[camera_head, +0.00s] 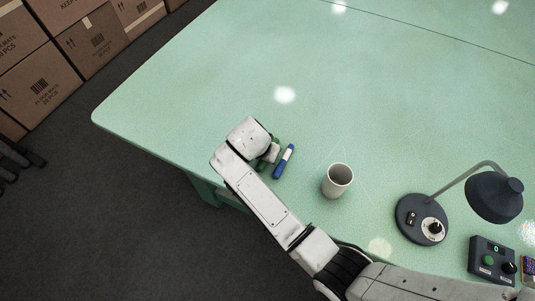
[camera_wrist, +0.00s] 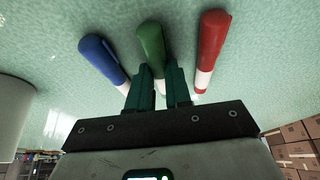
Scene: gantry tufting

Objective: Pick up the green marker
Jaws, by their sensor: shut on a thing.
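The green marker (camera_wrist: 151,42) lies on the pale green table, between a blue marker (camera_wrist: 97,55) and a red marker (camera_wrist: 212,45) in the wrist view. My gripper (camera_wrist: 160,75) is at the green marker, with its dark green fingers shut on the marker's body. The green marker's lower part is hidden by the fingers. In the head view my gripper (camera_head: 268,158) is beside the blue marker (camera_head: 284,161), and my arm hides the red marker.
A white cup (camera_head: 338,181) stands right of the markers. A dark desk lamp (camera_head: 421,219) and a control box (camera_head: 491,260) stand farther right. The table (camera_head: 200,100) is clear beyond the gripper. Cardboard boxes (camera_head: 90,45) are stacked off the table at left.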

